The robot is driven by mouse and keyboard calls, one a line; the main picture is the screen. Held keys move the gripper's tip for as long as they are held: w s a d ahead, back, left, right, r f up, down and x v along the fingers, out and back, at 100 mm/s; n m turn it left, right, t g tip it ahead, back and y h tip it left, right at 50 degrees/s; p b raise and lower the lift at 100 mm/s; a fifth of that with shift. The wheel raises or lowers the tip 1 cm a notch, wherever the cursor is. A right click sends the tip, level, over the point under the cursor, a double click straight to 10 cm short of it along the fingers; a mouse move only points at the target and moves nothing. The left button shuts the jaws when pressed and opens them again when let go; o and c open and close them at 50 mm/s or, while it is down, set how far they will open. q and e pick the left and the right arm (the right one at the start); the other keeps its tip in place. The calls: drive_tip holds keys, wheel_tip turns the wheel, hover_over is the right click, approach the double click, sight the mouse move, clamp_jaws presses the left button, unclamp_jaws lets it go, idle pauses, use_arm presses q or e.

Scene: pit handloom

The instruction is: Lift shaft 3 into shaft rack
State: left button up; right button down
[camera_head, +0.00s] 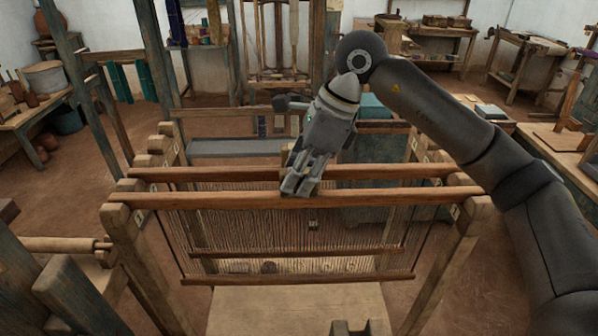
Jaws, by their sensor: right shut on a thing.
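A wooden shaft rack (142,262) stands in front of me, with stepped posts at its left and right sides. Two long brown shaft bars lie across it: a near bar (400,196) and a far bar (400,172). Rows of pale heddle cords (230,230) hang below them, with lower bars near the bottom. My right gripper (301,188) reaches down from the back right and is shut at the middle of the near bar, its fingers hiding part of it. I cannot read which shaft is number 3.
Small pale labels (455,212) sit on the rack posts. A pale wooden board (290,312) lies in front below the shafts. Dark timber beams (60,290) stand close at the left. Workbenches (570,145) stand at the right and back. Open floor shows at the left.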

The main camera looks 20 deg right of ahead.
idle(0.3)
drive_tip(key=c, duration=1.1)
unclamp_jaws()
drive_tip(key=v, duration=1.2)
